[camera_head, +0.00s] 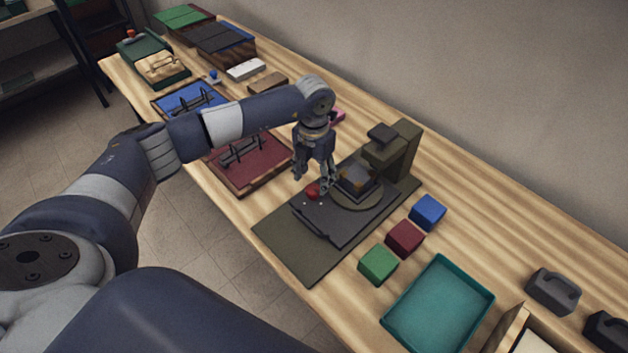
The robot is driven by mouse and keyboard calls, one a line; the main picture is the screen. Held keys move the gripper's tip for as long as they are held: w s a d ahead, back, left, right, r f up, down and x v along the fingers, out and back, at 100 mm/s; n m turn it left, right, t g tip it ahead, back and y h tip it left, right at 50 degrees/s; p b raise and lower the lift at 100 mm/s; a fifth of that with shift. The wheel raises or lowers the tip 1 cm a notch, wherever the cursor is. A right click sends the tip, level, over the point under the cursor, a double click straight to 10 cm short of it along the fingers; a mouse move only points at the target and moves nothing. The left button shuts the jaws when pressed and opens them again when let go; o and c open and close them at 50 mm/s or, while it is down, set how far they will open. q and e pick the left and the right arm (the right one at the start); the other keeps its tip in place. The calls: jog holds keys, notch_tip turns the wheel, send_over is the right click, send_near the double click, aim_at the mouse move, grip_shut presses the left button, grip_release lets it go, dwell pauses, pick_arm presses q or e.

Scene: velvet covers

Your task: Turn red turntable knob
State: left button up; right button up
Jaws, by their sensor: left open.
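The red knob (313,191) sits at the far left of the dark turntable base, close to the round plate. The turntable (345,222) stands on an olive mat, with a dark block (357,178) on its round plate and an olive post (395,153) behind it. My left gripper (314,182) points down just above the knob, its fingers open on either side of it. I cannot tell whether the fingers touch the knob. My right gripper is not in view.
Green (378,264), maroon (405,238) and blue (428,211) cubes stand right of the mat. A teal tray (440,305) lies in front of them. A maroon board (247,165) with a handle lies left of the mat. Free wood shows along the wall side.

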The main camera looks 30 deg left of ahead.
aim_at(314, 188)
pick_arm(q)
jog(key=shift+f, duration=1.9)
jog(key=c, duration=1.1)
jog(key=shift+o, duration=0.2)
